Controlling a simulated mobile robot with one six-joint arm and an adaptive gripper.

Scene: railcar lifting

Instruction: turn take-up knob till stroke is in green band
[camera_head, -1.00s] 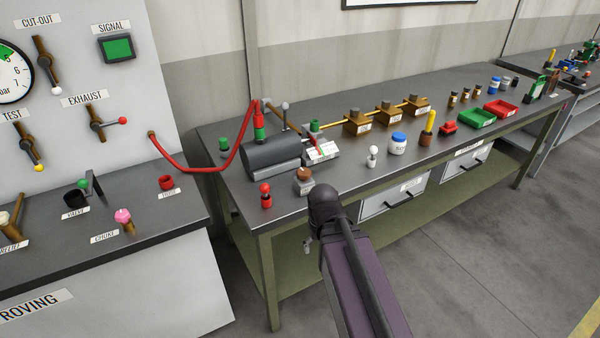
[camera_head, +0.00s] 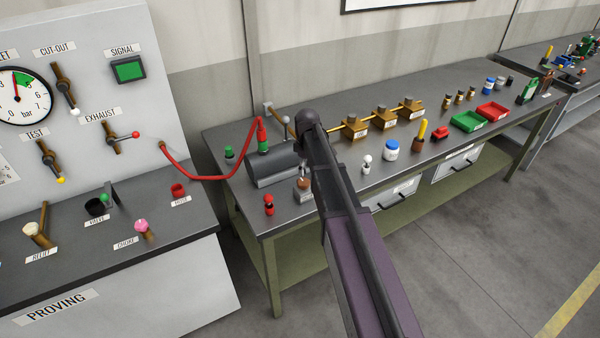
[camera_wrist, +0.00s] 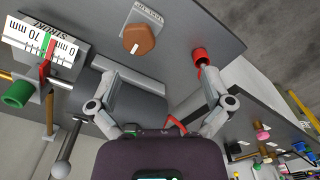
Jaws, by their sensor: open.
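The brown take-up knob (camera_wrist: 139,40) sits on a small grey block with a label in the wrist view. It also shows in the head view (camera_head: 303,184), close beside my arm. My gripper (camera_wrist: 160,73) is open and empty, with its two fingers spread below the knob in the wrist picture and apart from it. The white stroke scale (camera_wrist: 38,38) is at the upper left of the wrist view, marked 0 and 70 mm. A red pointer (camera_wrist: 45,69) lies at its edge, near a small green band. I cannot tell whether the pointer is within the band.
A dark grey cylinder (camera_head: 270,168) with a red hose stands beside the knob. A red-topped peg (camera_head: 268,203) is near the bench's front edge, and a white-knobbed peg (camera_head: 366,160) is to the right. The proving panel (camera_head: 95,100) stands at left.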

